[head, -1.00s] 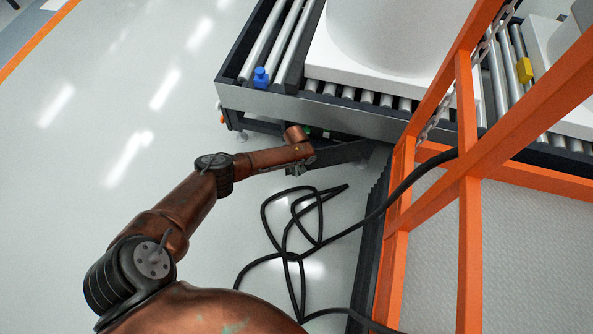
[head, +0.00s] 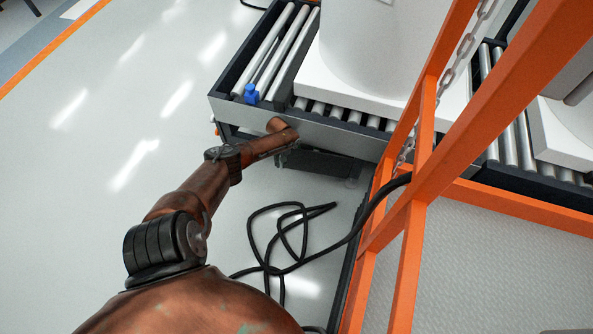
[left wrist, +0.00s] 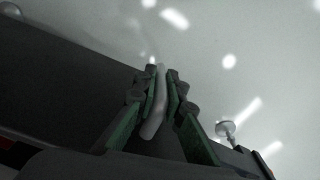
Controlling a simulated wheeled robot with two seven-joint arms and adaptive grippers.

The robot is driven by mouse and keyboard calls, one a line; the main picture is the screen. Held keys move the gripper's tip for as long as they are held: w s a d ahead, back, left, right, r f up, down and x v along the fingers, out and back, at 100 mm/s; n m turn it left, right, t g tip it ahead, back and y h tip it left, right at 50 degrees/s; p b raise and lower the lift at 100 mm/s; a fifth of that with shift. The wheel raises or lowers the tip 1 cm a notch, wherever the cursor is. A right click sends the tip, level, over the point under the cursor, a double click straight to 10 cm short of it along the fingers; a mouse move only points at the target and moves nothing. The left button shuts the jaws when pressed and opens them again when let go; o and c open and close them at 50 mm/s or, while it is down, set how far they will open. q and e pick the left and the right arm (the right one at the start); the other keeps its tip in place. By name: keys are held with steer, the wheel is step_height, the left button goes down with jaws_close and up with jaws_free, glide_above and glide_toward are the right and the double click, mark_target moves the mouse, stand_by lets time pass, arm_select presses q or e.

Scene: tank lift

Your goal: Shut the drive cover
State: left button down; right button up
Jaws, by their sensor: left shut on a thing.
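The drive cover (head: 325,166) is a dark flat panel low at the conveyor's front side in the head view, below the metal side rail. It fills much of the left wrist view's left side (left wrist: 60,85). My left gripper (head: 284,158) is at the panel's left end, below the rail. In the left wrist view my left gripper's green-sided fingers (left wrist: 159,85) are shut on a pale bar-like handle (left wrist: 152,122) in front of the dark panel. My forearm and the rail hide part of this in the head view. I cannot tell whether the cover is fully closed. My right gripper is out of view.
A black cable (head: 290,268) lies looped on the floor. An orange frame (head: 405,225) with a chain stands at right. The floor at left is clear.

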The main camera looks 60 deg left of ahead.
arm_select(q)
steer(key=c, duration=2)
jaws_free()
step_height(320, 180, up, 12)
steer(key=shift+a, duration=0.1)
steer(key=shift+c, duration=0.2)
